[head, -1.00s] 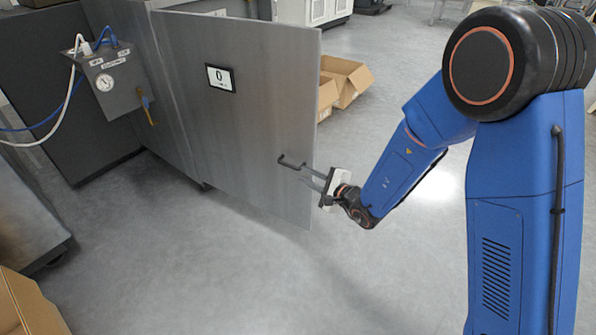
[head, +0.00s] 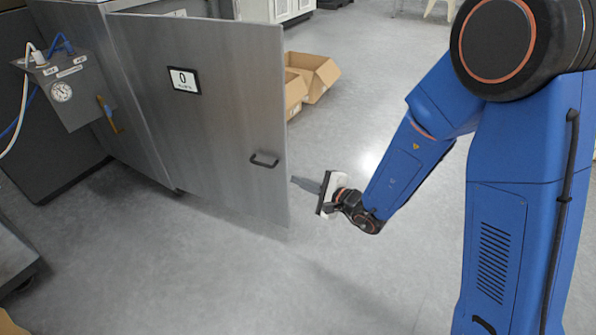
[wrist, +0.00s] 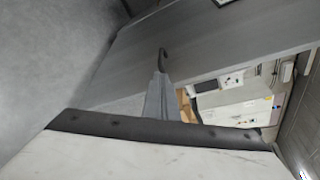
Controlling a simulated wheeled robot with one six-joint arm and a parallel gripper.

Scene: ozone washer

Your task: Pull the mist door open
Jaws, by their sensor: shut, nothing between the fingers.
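The mist door (head: 215,115) is a grey metal panel, swung out from the cabinet and standing open, with a white label marked 0 on it. Its dark bar handle (head: 264,160) is near the free edge. My gripper (head: 293,180) is shut and empty, to the right of the handle and a little below it, apart from it in the head view. In the wrist view the shut fingers (wrist: 160,84) point toward the door (wrist: 200,40), and the dark handle (wrist: 163,56) shows just beyond their tips.
A grey control box (head: 75,88) with a gauge and hoses is at the left. Open cardboard boxes (head: 308,78) lie on the floor behind the door's free edge. The grey floor (head: 330,275) in front of the door is clear.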

